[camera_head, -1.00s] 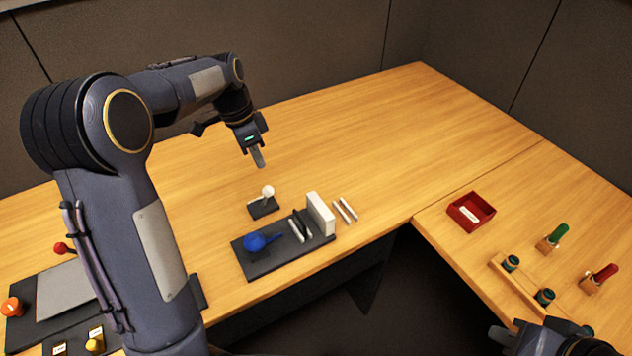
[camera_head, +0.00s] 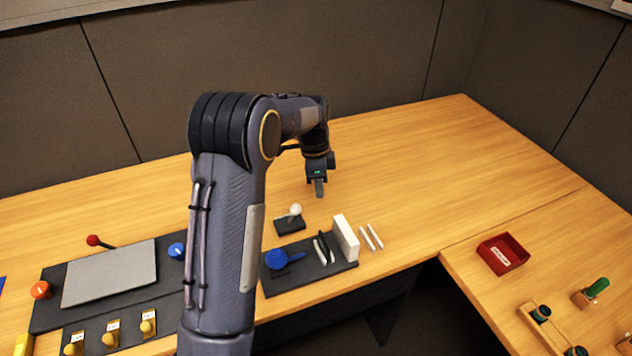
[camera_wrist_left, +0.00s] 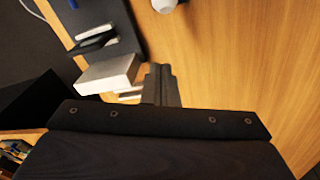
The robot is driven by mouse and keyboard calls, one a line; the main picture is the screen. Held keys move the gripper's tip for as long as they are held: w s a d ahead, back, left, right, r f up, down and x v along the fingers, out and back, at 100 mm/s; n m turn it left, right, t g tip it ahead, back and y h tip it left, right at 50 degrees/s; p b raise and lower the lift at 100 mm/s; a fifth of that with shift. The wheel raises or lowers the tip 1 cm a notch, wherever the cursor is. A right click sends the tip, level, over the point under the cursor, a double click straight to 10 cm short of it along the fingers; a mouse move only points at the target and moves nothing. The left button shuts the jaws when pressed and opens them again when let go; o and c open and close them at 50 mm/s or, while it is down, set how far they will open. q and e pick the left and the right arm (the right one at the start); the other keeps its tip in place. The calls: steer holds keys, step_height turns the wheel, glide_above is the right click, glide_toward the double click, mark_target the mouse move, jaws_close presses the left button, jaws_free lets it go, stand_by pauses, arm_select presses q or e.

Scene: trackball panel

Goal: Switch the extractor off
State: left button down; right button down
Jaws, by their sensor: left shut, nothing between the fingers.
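My left gripper (camera_head: 319,190) is shut and empty, above the wooden table. It is behind and to the right of a white round knob (camera_head: 295,210) on a small black base. Its closed fingers also show in the left wrist view (camera_wrist_left: 162,86). Three yellow switches with small labels, one of them here (camera_head: 112,333), stand on a dark panel at the lower left, far from the gripper. The labels are too small to read, so I cannot tell which control is the extractor's. My right gripper is not in view.
The left panel also has a grey plate (camera_head: 110,273), an orange knob (camera_head: 41,290), a blue knob (camera_head: 177,251) and a red ball lever (camera_head: 93,240). A white block (camera_head: 345,238) stands near the gripper. A red tray (camera_head: 502,254) is at right. The back table is clear.

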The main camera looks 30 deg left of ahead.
mark_target(293, 215)
arm_select(q)
steer(key=f, duration=0.5)
steer(key=shift+s+d+f+p, duration=0.2)
steer(key=shift+d+f+p, duration=0.1)
steer(key=shift+d+f, duration=0.1)
steer(key=a, duration=0.1)
steer(key=s+a, duration=0.1)
steer(key=p, duration=0.1)
steer(key=shift+s+a+r, duration=0.15)
steer(key=shift+a+r, duration=0.1)
steer(key=shift+a, duration=0.15)
steer(key=shift+s+a, duration=0.15)
steer(key=shift+a, duration=0.2)
steer(key=shift+s+a+b, duration=0.1)
steer(key=shift+s+b, duration=0.05)
steer(key=shift+b, duration=0.35)
steer(key=shift+r+t, duration=0.1)
steer(key=shift+t, duration=0.2)
